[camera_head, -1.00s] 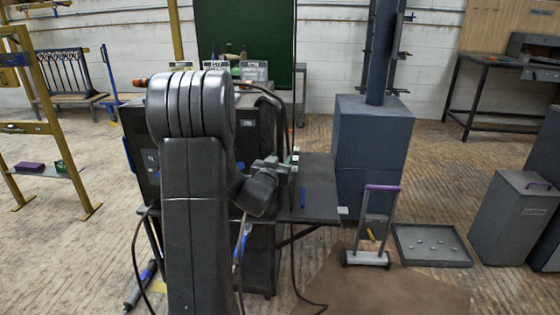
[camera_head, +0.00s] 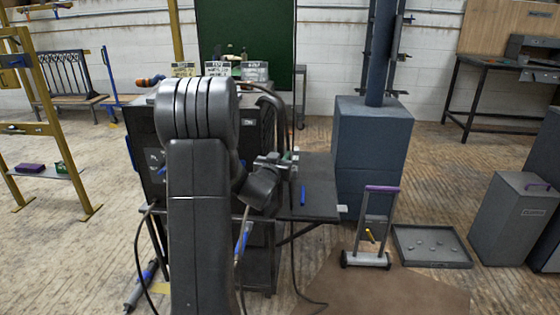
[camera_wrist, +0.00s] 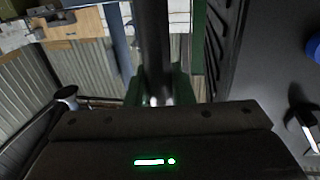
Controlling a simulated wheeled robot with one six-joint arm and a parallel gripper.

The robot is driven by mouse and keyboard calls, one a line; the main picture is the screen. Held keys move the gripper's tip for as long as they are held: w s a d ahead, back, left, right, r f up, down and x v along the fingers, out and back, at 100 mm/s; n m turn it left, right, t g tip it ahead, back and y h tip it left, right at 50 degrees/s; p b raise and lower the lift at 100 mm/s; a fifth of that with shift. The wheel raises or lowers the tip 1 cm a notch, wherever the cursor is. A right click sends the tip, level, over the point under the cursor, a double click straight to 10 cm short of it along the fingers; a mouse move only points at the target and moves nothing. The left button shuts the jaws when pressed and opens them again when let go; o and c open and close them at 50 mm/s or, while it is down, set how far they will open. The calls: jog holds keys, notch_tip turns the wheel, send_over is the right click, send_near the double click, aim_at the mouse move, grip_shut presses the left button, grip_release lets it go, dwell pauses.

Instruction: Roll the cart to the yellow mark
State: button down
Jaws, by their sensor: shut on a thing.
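A dark cart (camera_head: 262,262) stands behind my arm, with a black boxy unit (camera_head: 150,165) on top. My arm hides much of it. My gripper (camera_head: 274,162) is at the cart's right side. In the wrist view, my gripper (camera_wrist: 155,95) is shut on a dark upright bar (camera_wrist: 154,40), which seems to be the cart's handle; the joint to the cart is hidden. A small yellow patch (camera_head: 163,288) shows on the floor at the cart's lower left, possibly the yellow mark; my arm hides part of its surroundings.
A dark table (camera_head: 322,185) with a blue pen-like item adjoins at the right. A small purple-handled trolley (camera_head: 366,258), a grey tray (camera_head: 432,262) and grey bins (camera_head: 512,220) stand further right. A yellow frame (camera_head: 45,128) stands left. Floor between frame and cart is largely clear.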

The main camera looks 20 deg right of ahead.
jog(key=shift+w+d+f, duration=0.2)
jog(key=shift+w+d, duration=0.15)
jog(key=shift+w, duration=0.25)
jog(key=c, duration=1.3)
grip_release()
jog(key=shift+s+a+r, duration=0.1)
jog(key=shift+s+a, duration=0.1)
jog(key=shift+a, duration=0.05)
jog(key=shift+s, duration=0.1)
jog(key=v, duration=1.3)
jog(key=shift+s+a+p, duration=0.25)
jog(key=shift+p, duration=0.05)
